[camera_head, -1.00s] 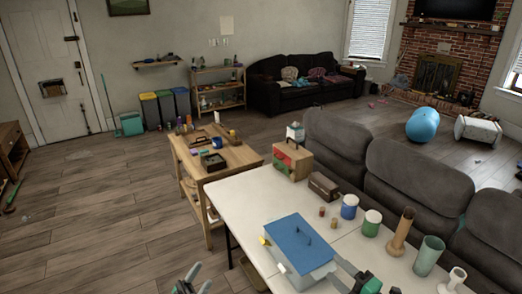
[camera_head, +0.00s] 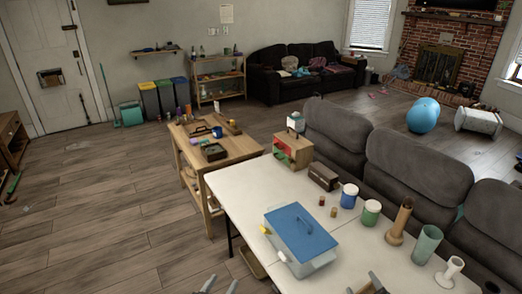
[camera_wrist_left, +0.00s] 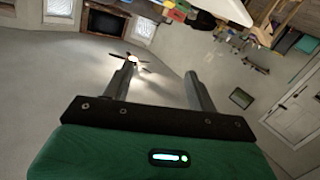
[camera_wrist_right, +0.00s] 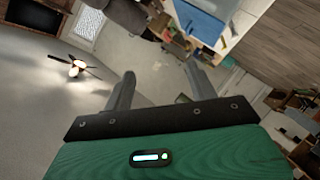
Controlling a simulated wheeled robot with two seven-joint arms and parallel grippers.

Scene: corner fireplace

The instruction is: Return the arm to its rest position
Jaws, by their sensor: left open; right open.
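My left gripper (camera_head: 217,286) shows at the bottom edge of the head view, left of the white table (camera_head: 247,203). In the left wrist view its two fingers (camera_wrist_left: 160,88) stand apart with nothing between them. My right gripper (camera_head: 368,284) shows at the bottom of the head view, by the near part of the table, right of the grey box with the blue lid (camera_head: 300,230). In the right wrist view its fingers (camera_wrist_right: 157,92) are spread and empty. Most of both arms is out of the head view.
A wooden cart (camera_head: 238,150) stands beyond. The floor at left is clear.

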